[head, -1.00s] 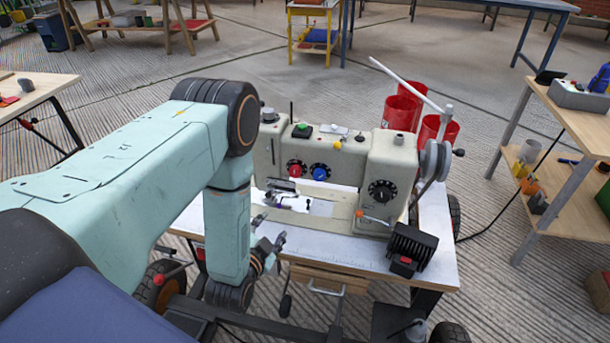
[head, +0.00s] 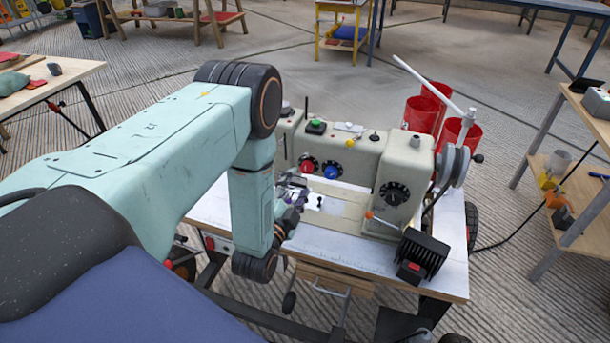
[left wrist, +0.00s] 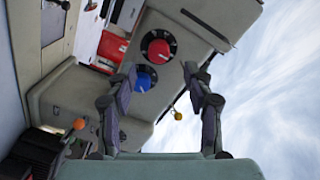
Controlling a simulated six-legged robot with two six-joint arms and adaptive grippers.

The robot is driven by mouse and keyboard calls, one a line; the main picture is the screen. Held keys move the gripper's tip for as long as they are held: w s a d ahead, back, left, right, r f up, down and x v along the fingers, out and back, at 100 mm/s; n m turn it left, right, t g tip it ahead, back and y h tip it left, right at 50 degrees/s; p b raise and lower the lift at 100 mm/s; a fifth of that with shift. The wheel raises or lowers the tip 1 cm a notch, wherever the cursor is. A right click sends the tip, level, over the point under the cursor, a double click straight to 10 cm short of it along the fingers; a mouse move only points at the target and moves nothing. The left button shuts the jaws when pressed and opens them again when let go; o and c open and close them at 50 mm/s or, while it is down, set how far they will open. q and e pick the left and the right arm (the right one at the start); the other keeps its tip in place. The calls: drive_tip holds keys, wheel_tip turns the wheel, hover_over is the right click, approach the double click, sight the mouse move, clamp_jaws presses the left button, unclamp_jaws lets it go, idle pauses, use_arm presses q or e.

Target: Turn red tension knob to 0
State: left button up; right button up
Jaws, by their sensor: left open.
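The red tension knob (head: 307,166) sits on the front face of the cream sewing machine (head: 362,160), with a dark dial ring around it. The blue knob (head: 331,172) is just to its right. In the left wrist view the red knob (left wrist: 158,48) and the blue knob (left wrist: 144,79) show beyond the fingers, the blue one lower. My left gripper (left wrist: 160,72) is open and empty, apart from both knobs. In the head view my left gripper (head: 292,190) is in front of the machine, below and left of the red knob. The dial marks are too small to read.
The machine stands on a white-topped table (head: 350,255). A black box (head: 422,255) lies at its front right, and a handwheel (head: 453,166) is on its right end. Red bins (head: 455,135) stand behind. A wooden shelf (head: 575,185) is at the right.

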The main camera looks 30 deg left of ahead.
sight(306, 170)
use_arm(q)
drive_tip(key=b+x, duration=0.1)
drive_tip(key=x, duration=0.3)
drive_tip(key=shift+f, duration=0.15)
drive_tip(key=shift+b+x, duration=0.3)
drive_tip(key=shift+x, duration=0.45)
drive_tip(key=shift+c, duration=0.4)
clamp_jaws()
